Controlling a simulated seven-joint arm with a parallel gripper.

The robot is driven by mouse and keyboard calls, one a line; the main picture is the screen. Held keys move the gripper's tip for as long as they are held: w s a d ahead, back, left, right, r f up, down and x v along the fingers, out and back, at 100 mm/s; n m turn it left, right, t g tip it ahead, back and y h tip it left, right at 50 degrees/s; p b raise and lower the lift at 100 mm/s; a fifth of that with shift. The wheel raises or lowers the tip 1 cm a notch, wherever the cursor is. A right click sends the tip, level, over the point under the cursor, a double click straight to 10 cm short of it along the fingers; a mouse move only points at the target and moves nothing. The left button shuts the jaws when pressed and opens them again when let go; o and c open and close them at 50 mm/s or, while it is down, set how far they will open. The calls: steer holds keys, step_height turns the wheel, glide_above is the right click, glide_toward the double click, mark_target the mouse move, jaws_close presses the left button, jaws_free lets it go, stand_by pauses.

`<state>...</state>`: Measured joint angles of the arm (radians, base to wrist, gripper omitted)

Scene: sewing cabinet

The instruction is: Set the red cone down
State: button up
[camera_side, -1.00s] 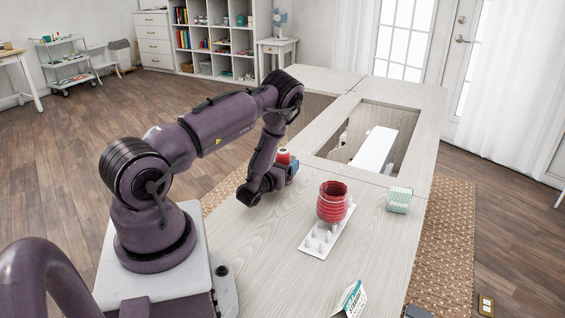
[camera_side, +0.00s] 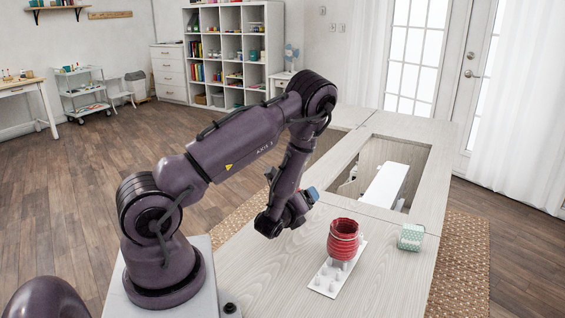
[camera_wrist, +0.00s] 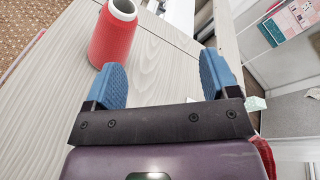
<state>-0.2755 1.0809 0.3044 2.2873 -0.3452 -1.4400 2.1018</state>
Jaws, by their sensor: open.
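The red cone (camera_wrist: 112,38), with a pale open top, appears upright on the pale wooden table (camera_wrist: 62,62) in the wrist view. My gripper (camera_wrist: 160,70) has its two blue fingers spread wide with nothing between them. The cone is ahead of the left-hand finger, outside the jaws. I cannot tell whether that finger touches its base. In the side view, my gripper (camera_side: 311,195) is low over the table, and the cone does not show, probably behind my arm.
A red ribbed container (camera_side: 344,240) stands on a white pegged tray (camera_side: 324,286), right of my gripper in the side view. A green patterned box (camera_side: 411,238) is further right. Behind is a table cutout with a white machine part (camera_side: 385,188). The near tabletop is clear.

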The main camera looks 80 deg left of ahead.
steer(key=w+d+r+n+g+h, duration=0.1)
steer(key=w+d+r+n+h, duration=0.25)
steer(key=d+r+n, duration=0.35)
steer(key=w+d+r+n+h, duration=0.3)
steer(key=d+r+n+h, duration=0.15)
steer(key=d+r, duration=0.5)
steer(key=s+d+r+n+g+h, duration=0.1)
steer(key=s+d+r+n, duration=0.2)
steer(key=s, duration=0.6)
steer(key=s+d+r+n+g+h, duration=0.2)
steer(key=s+d+r+n, duration=0.1)
steer(key=s+d+r, duration=0.4)
steer(key=shift+s+r+g+h, duration=0.2)
steer(key=shift+s+g+h, duration=0.1)
steer(key=shift+s, duration=0.65)
